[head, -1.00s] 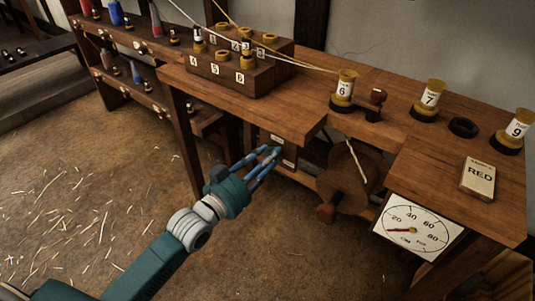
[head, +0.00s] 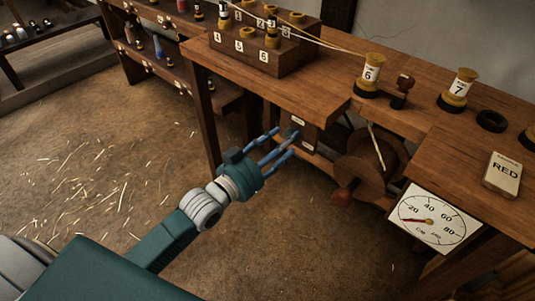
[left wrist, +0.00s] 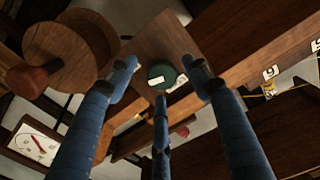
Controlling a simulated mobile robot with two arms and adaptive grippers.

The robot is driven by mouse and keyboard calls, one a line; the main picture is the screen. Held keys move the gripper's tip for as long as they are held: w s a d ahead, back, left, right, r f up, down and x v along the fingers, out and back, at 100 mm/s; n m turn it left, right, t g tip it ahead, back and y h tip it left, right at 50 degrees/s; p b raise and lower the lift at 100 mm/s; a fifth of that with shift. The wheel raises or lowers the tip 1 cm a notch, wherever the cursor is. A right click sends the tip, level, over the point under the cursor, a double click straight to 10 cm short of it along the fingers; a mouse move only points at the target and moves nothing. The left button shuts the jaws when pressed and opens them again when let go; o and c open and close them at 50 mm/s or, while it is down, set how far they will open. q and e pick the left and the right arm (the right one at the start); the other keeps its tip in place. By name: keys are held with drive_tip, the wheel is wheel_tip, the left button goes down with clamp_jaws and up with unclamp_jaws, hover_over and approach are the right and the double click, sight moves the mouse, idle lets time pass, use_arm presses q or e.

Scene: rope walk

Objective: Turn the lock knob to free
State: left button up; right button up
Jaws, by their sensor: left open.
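The lock knob is a small round green knob (left wrist: 162,76) with a white mark, on the face of a wooden block (left wrist: 172,42) in the left wrist view. In the head view a bit of the knob (head: 290,133) shows between my fingers, on the block (head: 311,137) under the bench top. My left gripper (head: 284,142) is open, its three blue fingers pointing at the block. In the left wrist view its fingertips (left wrist: 162,68) stand spread around the knob; I cannot tell whether they touch it. My right gripper is not in view.
A wooden reel (head: 372,168) with a crank handle and a dial (head: 430,218) are right of the block. The bench top (head: 300,88) overhangs the block. The straw-strewn floor at left is open.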

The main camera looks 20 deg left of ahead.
use_arm(q)
drive_tip(key=v, duration=1)
drive_tip(key=shift+s, duration=0.3)
drive_tip(key=shift+a+f, duration=0.1)
drive_tip(key=shift+a, duration=0.05)
drive_tip(key=s+a+f+n+g+y, duration=0.2)
drive_tip(key=s+f+g, duration=0.15)
drive_tip(key=f, duration=1.05)
drive_tip(key=s+a+f+n+g+y, duration=0.1)
drive_tip(key=s+f+g+y, duration=0.2)
drive_tip(key=f, duration=1.1)
drive_tip(key=s+d+f+g, duration=0.4)
drive_tip(key=s+f+g, duration=0.4)
drive_tip(key=s+f, duration=0.65)
drive_tip(key=s+a+r+p, duration=0.1)
drive_tip(key=s+r+p, duration=0.6)
drive_tip(key=p, duration=0.9)
drive_tip(key=s+a+r+g+y+p, duration=0.1)
drive_tip(key=s+a+r+p, duration=0.1)
drive_tip(key=s+r+p, duration=0.5)
drive_tip(key=s+p, duration=0.4)
drive_tip(key=p, duration=0.6)
drive_tip(key=shift+s+r, duration=0.2)
drive_tip(key=shift+r, duration=0.1)
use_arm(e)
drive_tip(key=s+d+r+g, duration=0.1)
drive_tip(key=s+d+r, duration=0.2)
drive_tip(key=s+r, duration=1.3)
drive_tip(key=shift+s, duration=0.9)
